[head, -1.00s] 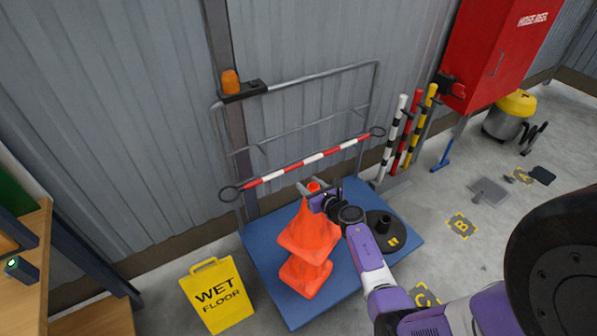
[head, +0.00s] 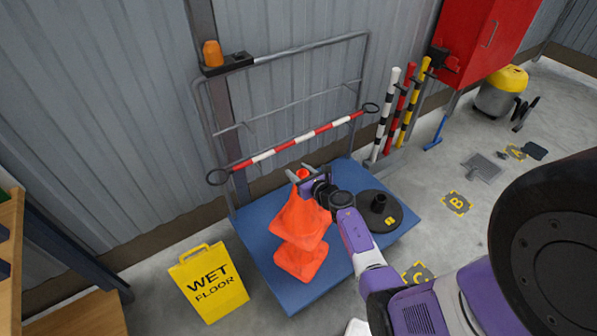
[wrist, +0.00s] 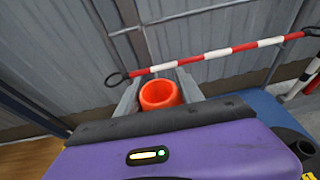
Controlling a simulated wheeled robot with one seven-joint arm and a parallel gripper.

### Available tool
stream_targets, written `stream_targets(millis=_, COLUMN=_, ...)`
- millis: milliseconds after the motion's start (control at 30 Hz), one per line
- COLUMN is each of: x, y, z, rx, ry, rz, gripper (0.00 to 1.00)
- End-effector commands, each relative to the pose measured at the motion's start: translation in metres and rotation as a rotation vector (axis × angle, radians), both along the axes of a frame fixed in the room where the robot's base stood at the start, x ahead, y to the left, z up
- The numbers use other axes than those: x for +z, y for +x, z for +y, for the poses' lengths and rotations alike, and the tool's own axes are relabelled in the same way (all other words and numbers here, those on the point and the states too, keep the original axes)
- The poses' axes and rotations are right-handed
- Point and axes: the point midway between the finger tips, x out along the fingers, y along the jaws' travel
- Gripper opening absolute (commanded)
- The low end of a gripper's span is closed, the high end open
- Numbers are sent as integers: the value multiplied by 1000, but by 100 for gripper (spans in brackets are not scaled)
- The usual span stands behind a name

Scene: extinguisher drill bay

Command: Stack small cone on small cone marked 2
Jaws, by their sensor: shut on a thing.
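An orange small cone (head: 299,222) is held upright at its top by my gripper (head: 301,177). In the wrist view the cone's open orange top (wrist: 160,95) shows between the grey fingers. Directly below it in the head view, a second orange cone (head: 302,262) stands on the blue platform; only its lower part and base show. The held cone's base overlaps the top of the lower one in the picture. I cannot tell whether they touch, and no number is visible on the lower cone.
A black round base (head: 379,211) with a yellow mark sits right of the cones on the blue platform (head: 262,218). A red-white bar (head: 295,147) and rail stand behind. A yellow wet floor sign (head: 209,284) stands at left. Striped posts (head: 388,115) stand at the right.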

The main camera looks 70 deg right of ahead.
Motion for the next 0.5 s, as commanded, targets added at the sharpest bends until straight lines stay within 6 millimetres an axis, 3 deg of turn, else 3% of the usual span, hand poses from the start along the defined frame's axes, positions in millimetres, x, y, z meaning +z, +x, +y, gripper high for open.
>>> stream_targets(millis=33, x=-12, y=0, z=-1, rx=-1, ry=-1, rz=-1, gripper=0)
stream_targets(millis=500, x=-69, y=0, z=-1, rx=-2, ry=-2, rz=-1, gripper=0)
